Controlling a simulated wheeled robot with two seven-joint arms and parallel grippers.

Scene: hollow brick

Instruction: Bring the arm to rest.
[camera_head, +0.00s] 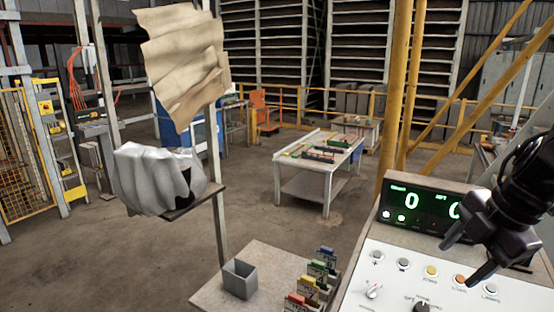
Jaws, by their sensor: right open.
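My right gripper (465,258) is at the right edge of the head view, black, with its fingers apart and nothing between them. It hangs over the right part of a control panel (390,262) with a row of round buttons, a small lever and a dark knob. The near finger covers part of the panel near the orange and grey buttons; I cannot tell whether it touches. A dark display (428,208) with green digits stands behind the buttons, partly hidden by the gripper. My left gripper is not in view.
Left of the panel, a low table (228,292) bears a grey open box (240,279) and several coloured card-like pieces (314,280). A post with a shelf (192,203) and yellow posts (392,110) stand beyond. A white worktable (302,184) stands farther back, with open floor around it.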

